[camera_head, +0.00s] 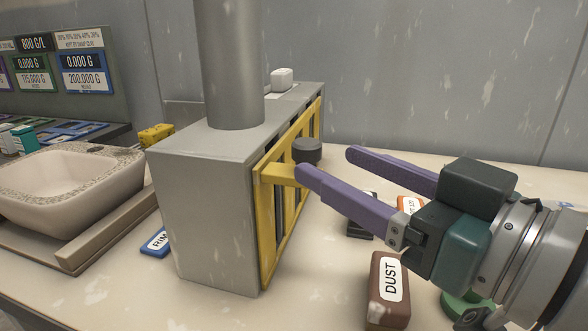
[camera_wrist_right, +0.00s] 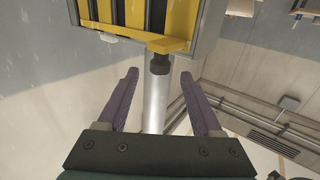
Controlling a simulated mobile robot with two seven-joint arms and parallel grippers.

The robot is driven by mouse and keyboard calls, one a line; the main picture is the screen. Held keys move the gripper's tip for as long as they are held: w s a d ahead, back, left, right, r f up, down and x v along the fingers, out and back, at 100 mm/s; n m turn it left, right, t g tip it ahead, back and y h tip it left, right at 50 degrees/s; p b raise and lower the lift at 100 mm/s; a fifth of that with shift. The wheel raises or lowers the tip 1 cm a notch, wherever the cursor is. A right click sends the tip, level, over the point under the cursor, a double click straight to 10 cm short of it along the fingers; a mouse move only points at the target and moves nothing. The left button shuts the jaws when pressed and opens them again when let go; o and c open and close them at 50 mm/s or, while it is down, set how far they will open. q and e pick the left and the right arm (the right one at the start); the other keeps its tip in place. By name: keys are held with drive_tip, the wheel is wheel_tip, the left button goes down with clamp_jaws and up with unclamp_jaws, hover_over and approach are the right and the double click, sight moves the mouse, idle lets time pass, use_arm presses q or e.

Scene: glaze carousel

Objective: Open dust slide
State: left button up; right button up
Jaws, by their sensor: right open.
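The dust slide is a yellow slotted plate (camera_head: 268,225) on the side of a grey metal box (camera_head: 205,215). It also shows at the top of the right wrist view (camera_wrist_right: 132,14). A yellow tab sticks out from it and bears a dark round knob (camera_head: 307,150), also in the wrist view (camera_wrist_right: 160,63). My right gripper (camera_head: 326,163) is open, with purple fingers pointing at the knob. In the wrist view the knob is just beyond and between the fingertips. The near finger overlaps the tab's end in the head view; contact is unclear. My left gripper is not in view.
A brown block labelled DUST (camera_head: 388,290) stands below my right gripper. Dark and orange labelled blocks lie behind the gripper. A blue block (camera_head: 155,243) and a speckled basin (camera_head: 70,185) are left of the box. A grey duct (camera_head: 232,70) rises from the box.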

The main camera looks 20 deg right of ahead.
drive_tip(key=shift+v, duration=2.15)
drive_tip(key=s+d+m+g+h+p, duration=0.25)
drive_tip(key=s+g+h+p, duration=0.35)
drive_tip(key=s+g+p, duration=0.85)
wheel_tip(320, 180, up, 36)
drive_tip(key=t+p, duration=0.1)
drive_tip(key=p, duration=3.5)
drive_tip(key=shift+p, duration=0.4)
drive_tip(key=shift+n, duration=0.25)
